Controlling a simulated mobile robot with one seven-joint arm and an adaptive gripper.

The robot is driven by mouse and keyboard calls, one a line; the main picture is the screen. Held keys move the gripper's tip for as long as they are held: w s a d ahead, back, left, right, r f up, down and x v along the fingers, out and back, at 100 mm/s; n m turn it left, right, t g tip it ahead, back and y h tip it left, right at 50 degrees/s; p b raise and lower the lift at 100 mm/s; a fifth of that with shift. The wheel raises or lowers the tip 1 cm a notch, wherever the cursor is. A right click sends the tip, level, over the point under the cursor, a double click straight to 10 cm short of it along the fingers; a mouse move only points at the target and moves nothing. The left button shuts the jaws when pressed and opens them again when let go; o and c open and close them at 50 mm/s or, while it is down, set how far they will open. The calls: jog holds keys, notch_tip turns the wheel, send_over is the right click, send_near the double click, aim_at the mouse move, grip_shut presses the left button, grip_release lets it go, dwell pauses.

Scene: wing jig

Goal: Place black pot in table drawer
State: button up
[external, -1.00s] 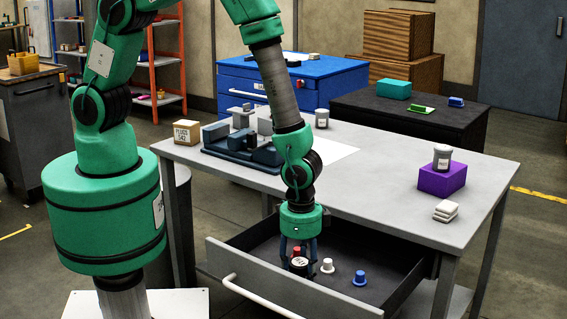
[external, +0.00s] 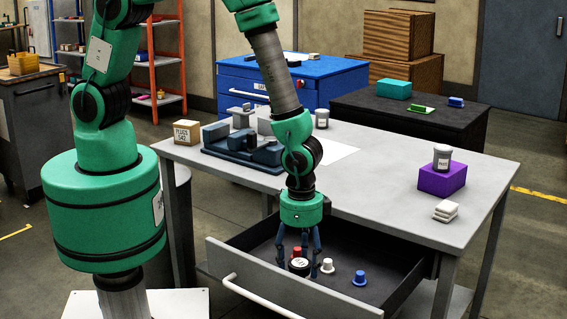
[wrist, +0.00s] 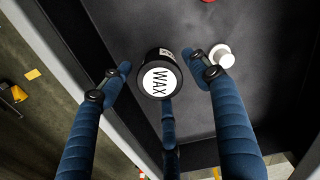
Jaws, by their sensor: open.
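My gripper (external: 299,262) points down into the drawer over the pot. Its blue fingers are spread, with gaps to the pot on the left and right in the wrist view (wrist: 160,85). A third finger runs below the pot in that view; I cannot tell whether it touches.
In the drawer, a red plug (external: 297,252), a white plug (external: 328,266) and a blue plug (external: 359,278) stand close to the pot. The drawer's right side has free room. On the table are a blue-grey jig (external: 240,148) and a purple block (external: 442,179) bearing a grey pot.

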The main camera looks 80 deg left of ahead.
notch_tip(320, 180, up, 9)
jog(key=shift+f+p, duration=0.1)
jog(key=shift+p, duration=0.8)
jog(key=shift+w+r, duration=0.1)
jog(key=shift+r, duration=0.2)
notch_tip(320, 180, up, 13)
jog(key=t, duration=0.1)
send_over(301, 262)
jog(key=w+a, duration=0.1)
jog(key=a, duration=0.4)
jog(key=s+a+r+n+t, duration=0.1)
jog(key=a+r, duration=0.3)
jog(key=r, duration=0.3)
jog(key=s+a+r+n+t, duration=0.1)
jog(key=s+a+r, duration=0.1)
jog(key=a+r, duration=0.35)
jog(key=s+a+r+n+t, duration=0.1)
jog(key=s+a+r, duration=0.4)
jog(key=s+r, duration=0.4)
jog(key=s+a+r+n+t, duration=0.1)
jog(key=s+a+r, duration=0.4)
jog(key=s+r, duration=0.4)
jog(key=shift+s+a+t, duration=0.15)
jog(key=shift+s+t, duration=0.1)
jog(key=shift+t, duration=0.05)
